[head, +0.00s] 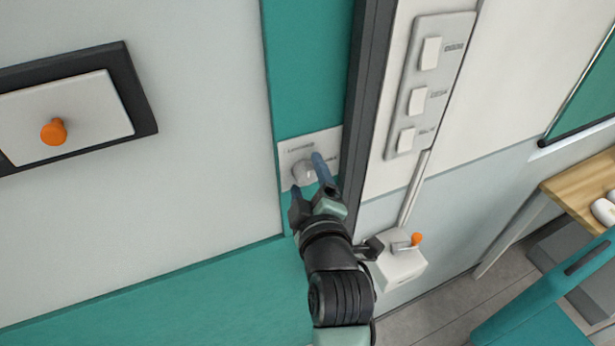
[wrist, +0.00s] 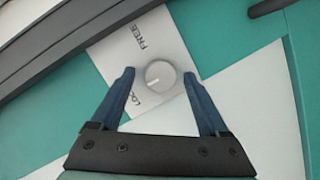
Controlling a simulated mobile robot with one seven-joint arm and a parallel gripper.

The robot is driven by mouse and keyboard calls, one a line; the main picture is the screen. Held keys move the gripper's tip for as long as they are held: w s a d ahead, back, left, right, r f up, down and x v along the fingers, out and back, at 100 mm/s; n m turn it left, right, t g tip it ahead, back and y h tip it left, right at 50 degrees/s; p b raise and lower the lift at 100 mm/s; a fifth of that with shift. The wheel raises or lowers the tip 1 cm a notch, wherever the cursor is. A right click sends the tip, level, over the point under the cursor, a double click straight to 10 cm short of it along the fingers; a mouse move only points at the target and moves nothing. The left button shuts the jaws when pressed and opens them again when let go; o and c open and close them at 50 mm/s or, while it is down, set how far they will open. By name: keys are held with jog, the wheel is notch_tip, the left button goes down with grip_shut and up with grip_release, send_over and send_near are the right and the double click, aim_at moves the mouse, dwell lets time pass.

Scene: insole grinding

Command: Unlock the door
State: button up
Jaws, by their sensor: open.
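A round grey-white knob (wrist: 160,76) sits on a pale lock plate (wrist: 118,50) on the door (head: 200,120). In the wrist view the plate bears FREE at the upper left and a partly hidden word starting LO at the lower left. A pale line on the knob points to the lower left, towards that word. My gripper (wrist: 160,74) is open. Its two blue fingers stand on either side of the knob, with visible gaps. In the head view my gripper (head: 307,174) is at the knob (head: 304,172), partly covering the lock plate (head: 288,153).
A dark door edge (head: 366,80) runs just right of the plate. Beyond it are a switch panel (head: 430,85) and a white box with an orange-knobbed lever (head: 400,268), close to my wrist. A framed panel with an orange knob (head: 70,110) is at left.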

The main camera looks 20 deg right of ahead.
grip_shut()
dwell(0.3)
jog(key=m, duration=0.1)
jog(key=m+y, duration=0.1)
jog(key=shift+d+r+m+g+y+p, duration=0.1)
jog(key=shift+r+m+g+y+p, duration=0.05)
jog(key=shift+m+g+y+p, duration=0.2)
jog(key=m+y, duration=0.2)
jog(key=m, duration=0.1)
jog(key=shift+d+m, duration=0.15)
jog(key=shift+m, duration=0.2)
jog(key=m+y+b, duration=0.1)
jog(key=m+y, duration=0.1)
jog(key=m, duration=0.2)
jog(key=shift+d, duration=0.2)
jog(key=shift+f+m+y+b, duration=0.2)
jog(key=shift+m+y+b, duration=0.2)
jog(key=shift+m+y, duration=0.8)
jog(key=shift+m+h, duration=0.25)
jog(key=shift+m, duration=0.05)
